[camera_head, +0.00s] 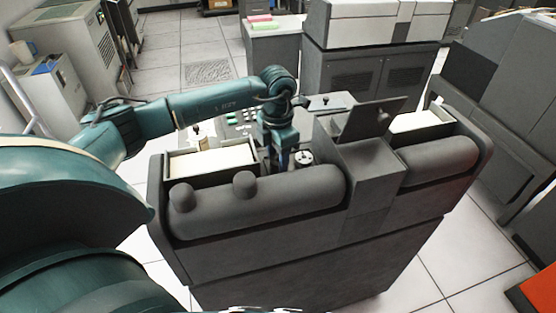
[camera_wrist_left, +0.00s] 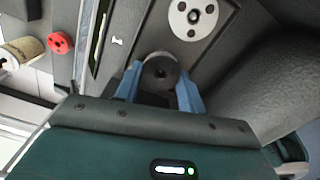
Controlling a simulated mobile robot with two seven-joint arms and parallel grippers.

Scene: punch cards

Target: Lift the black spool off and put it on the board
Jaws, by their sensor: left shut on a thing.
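My left gripper (camera_head: 285,160) reaches down behind the grey rounded front of the machine. In the left wrist view its two blue fingers are closed around the black spool (camera_wrist_left: 161,73), which has a dark hole in its middle. The spool is hidden in the head view. A white reel with dark holes (camera_wrist_left: 193,18) lies just beyond it, and also shows in the head view (camera_head: 304,157) to the right of the gripper. I cannot tell for certain which surface is the board. My right gripper is not in view.
A cream spool (camera_wrist_left: 22,52) and a red disc (camera_wrist_left: 60,43) are at the left in the wrist view. An open card tray (camera_head: 210,160) stands left of my gripper. A tilted dark panel (camera_head: 370,118) rises to the right.

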